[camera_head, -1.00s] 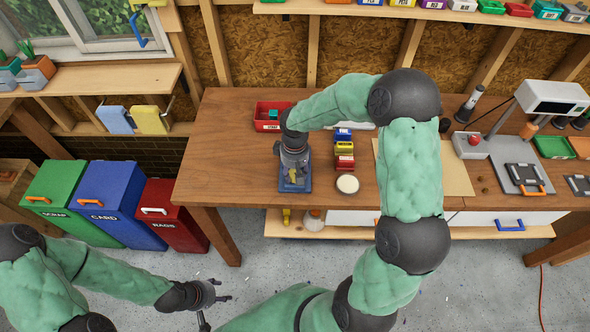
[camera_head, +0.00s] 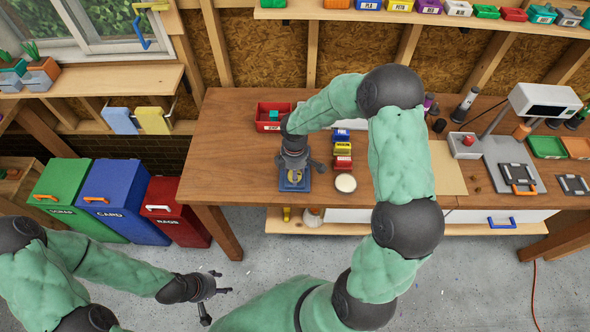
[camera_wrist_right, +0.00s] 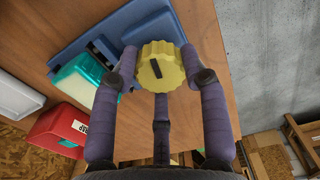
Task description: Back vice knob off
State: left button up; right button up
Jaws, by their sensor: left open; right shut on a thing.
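The blue vice (camera_wrist_right: 125,35) lies on the wooden bench, and its base also shows in the head view (camera_head: 285,186) under my right gripper. Its ridged yellow knob (camera_wrist_right: 160,66) has a dark slot mark on its face. My right gripper (camera_wrist_right: 160,80) is shut on the knob, with purple-grey fingers on both sides of it. In the head view my right gripper (camera_head: 294,165) hides most of the vice. A teal and white piece (camera_wrist_right: 79,76) sits at the vice's jaws. My left gripper (camera_head: 222,291) is open and empty, low over the floor in front of the bench.
A red bin (camera_head: 268,126) stands behind the vice. Small yellow and red bins (camera_head: 343,148) and a round pale dish (camera_head: 345,183) stand to its right. The bench left of the vice (camera_head: 225,150) is clear. Green, blue and red waste bins (camera_head: 125,205) stand left of the bench.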

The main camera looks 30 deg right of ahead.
jog(key=shift+w+r+n+p, duration=0.2)
jog(key=shift+w+n+p, duration=0.15)
jog(key=shift+n, duration=0.45)
jog(key=shift+s, duration=0.1)
jog(key=o, duration=0.9)
jog(key=shift+c, duration=0.2)
jog(key=o, duration=0.3)
jog(key=shift+a+f, duration=0.1)
jog(key=shift+a, duration=0.1)
jog(key=shift+s, duration=0.1)
notch_tip(320, 180, up, 12)
